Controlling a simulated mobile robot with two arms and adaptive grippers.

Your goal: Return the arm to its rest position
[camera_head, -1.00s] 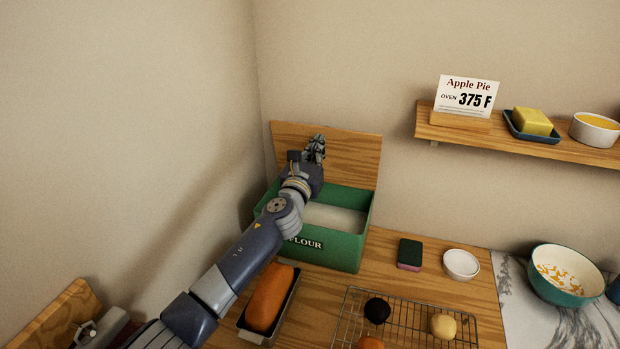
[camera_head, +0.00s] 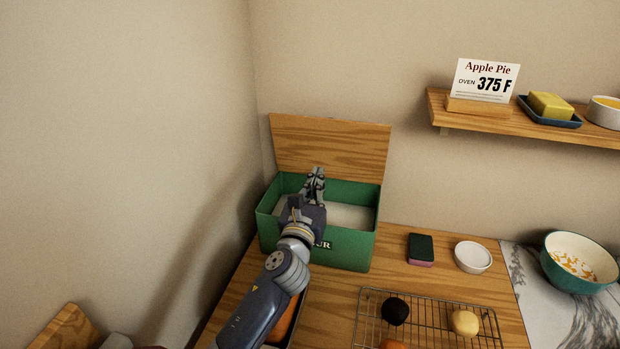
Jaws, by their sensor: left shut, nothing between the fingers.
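My left gripper (camera_head: 316,180) is shut and empty. In the head view it shows in front of the open flour box's raised wooden lid and over the box opening. My left arm comes up from the bottom, past the box's front wall, and covers part of its label. The green flour box (camera_head: 345,250) stands in the back corner with white content inside. The wooden lid (camera_head: 335,145) stands upright behind it. My right gripper is not in view.
A loaf (camera_head: 283,325) in a pan lies partly behind my arm. A wire rack (camera_head: 440,322) holds several round items. A sponge (camera_head: 421,247), a white bowl (camera_head: 473,257) and a teal bowl (camera_head: 575,283) stand to the right. A wall shelf (camera_head: 540,122) is above. Walls close off the left and back.

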